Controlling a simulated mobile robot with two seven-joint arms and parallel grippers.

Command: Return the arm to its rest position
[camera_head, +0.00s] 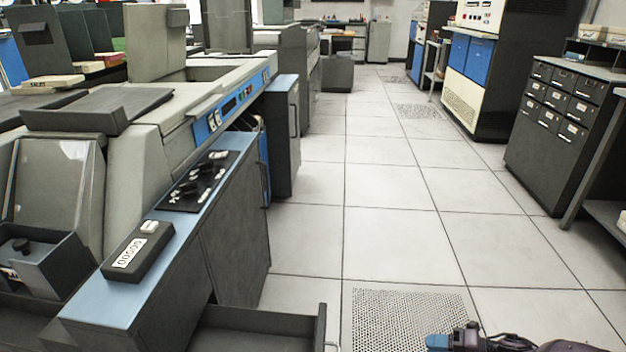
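Part of my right arm (500,343) shows at the bottom edge, right of centre, above the tiled floor. It is dark and purplish, with a small blue piece (437,342) at its left end. The frame edge cuts it off, and I cannot make out whether its fingers are open or shut. It appears to touch nothing. My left gripper is not in view.
A grey machine (150,110) with a blue ledge (95,300) fills the left side. A dark open drawer (255,335) juts out at the bottom. A card cabinet (550,125) stands right. The tiled aisle (390,190) between is clear.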

